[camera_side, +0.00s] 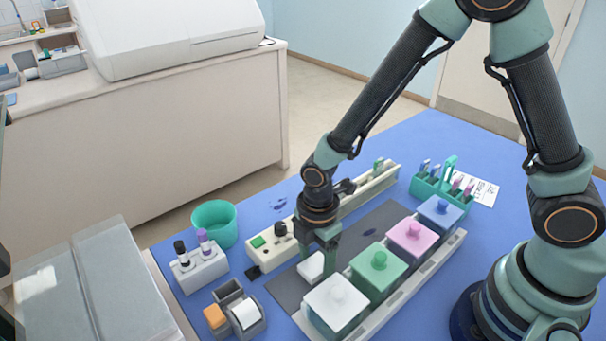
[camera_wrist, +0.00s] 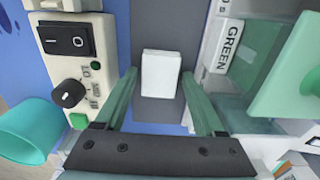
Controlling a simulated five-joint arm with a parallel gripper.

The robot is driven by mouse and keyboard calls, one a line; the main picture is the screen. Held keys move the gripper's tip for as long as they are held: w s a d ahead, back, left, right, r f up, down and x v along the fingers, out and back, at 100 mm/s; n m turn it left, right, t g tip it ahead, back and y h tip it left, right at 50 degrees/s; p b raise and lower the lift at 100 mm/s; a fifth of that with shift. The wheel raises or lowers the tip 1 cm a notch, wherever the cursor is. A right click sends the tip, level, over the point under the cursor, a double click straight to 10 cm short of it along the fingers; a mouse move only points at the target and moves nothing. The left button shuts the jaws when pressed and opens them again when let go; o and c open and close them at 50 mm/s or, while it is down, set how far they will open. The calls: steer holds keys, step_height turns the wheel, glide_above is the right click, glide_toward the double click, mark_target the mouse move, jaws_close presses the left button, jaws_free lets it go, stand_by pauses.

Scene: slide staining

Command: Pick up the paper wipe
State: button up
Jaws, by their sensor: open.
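The paper wipe (camera_wrist: 161,73) is a small white rectangular block. In the wrist view it lies on the dark grey mat, between and a little ahead of my open fingers. In the side view the wipe (camera_side: 311,266) sits just below my gripper, close behind the white-lidded jar. My gripper (camera_wrist: 164,98) is open and empty, with one green finger on each side of the wipe's line.
A row of jars with white (camera_side: 336,300), green (camera_side: 378,267), pink and blue lids stands close on the right. A cream control box (camera_wrist: 88,62) with a switch and knob is close on the left. A teal cup (camera_side: 214,224) and tube rack (camera_side: 199,268) stand farther left.

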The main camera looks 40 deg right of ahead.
mark_target(316, 265)
jaws_close()
stand_by(0.3)
step_height(316, 265, up, 20)
stand_by(0.6)
